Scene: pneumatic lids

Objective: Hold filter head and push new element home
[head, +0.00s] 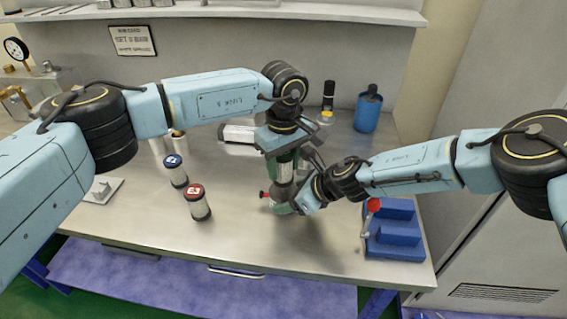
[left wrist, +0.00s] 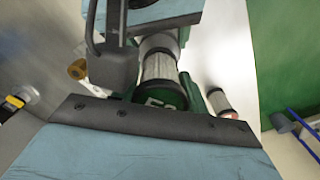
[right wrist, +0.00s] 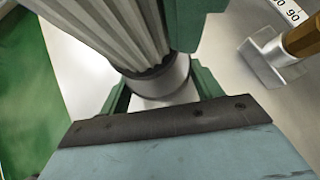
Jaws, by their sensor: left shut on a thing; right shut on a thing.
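My left gripper (head: 284,158) points down and is shut on the new element (left wrist: 160,68), a white pleated cylinder with a dark cap and green label. My right gripper (head: 284,203) reaches in from the right, just below. It is shut on a grey collar (right wrist: 160,76) at the element's lower end, which I take to be the filter head. In the right wrist view the element's pleats (right wrist: 110,25) run down to this collar, in line and with no clear gap. How deep the element sits is hidden. A small red knob (head: 263,194) shows beside the lower end.
A blue-labelled cartridge (head: 176,172) and a red-labelled cartridge (head: 197,203) stand to the left. A blue fixture (head: 396,236) with a red-knobbed lever is at the right. A blue bottle (head: 368,110) stands behind. The front middle of the bench (head: 280,245) is clear.

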